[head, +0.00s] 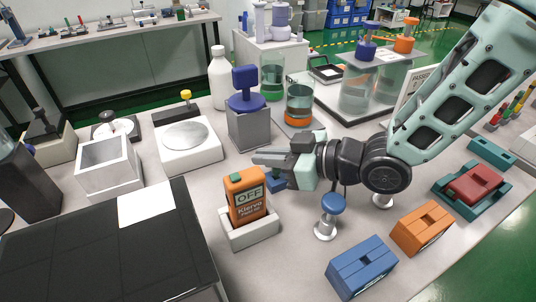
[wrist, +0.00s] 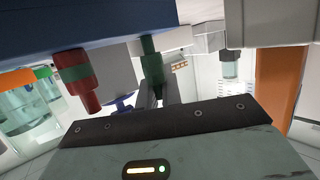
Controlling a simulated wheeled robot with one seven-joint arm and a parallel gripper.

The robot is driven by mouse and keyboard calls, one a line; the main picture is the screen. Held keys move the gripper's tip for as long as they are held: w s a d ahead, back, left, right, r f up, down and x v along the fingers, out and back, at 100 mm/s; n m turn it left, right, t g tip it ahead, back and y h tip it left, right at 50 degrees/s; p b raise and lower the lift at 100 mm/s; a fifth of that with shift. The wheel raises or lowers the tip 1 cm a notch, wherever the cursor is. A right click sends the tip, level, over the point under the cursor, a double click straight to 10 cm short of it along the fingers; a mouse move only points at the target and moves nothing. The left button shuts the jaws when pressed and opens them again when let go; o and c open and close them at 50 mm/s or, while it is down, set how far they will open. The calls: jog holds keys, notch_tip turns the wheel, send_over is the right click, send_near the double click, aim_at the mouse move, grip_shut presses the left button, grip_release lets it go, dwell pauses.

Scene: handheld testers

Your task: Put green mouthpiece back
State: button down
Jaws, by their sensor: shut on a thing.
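The green mouthpiece (wrist: 152,66) is between my gripper's two dark fingers in the wrist view, and they are shut on it. Its far end meets the edge of a blue block (wrist: 60,22), which fills the top of that view; I cannot tell whether it is seated. A red mouthpiece with a green band (wrist: 78,80) stands at the same block, beside the green one. In the head view my gripper (head: 256,158) is behind the orange tester (head: 246,203), above the partly hidden blue block (head: 277,184). The held mouthpiece is hidden there.
The orange tester, with a small green piece on top, stands in a white cradle (head: 250,235). A purple device on a grey block (head: 249,128) stands behind my gripper. A blue-topped post (head: 330,213) and a blue case (head: 360,265) are at front right.

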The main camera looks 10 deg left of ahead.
jog(key=c, duration=1.6)
grip_release()
jog(key=shift+f, duration=0.1)
jog(key=shift+r+p, duration=0.35)
jog(key=shift+r, duration=0.1)
jog(key=p+v, duration=0.1)
jog(key=v, duration=1.1)
jog(key=shift+s+r+p, duration=0.1)
jog(key=shift+p, duration=0.25)
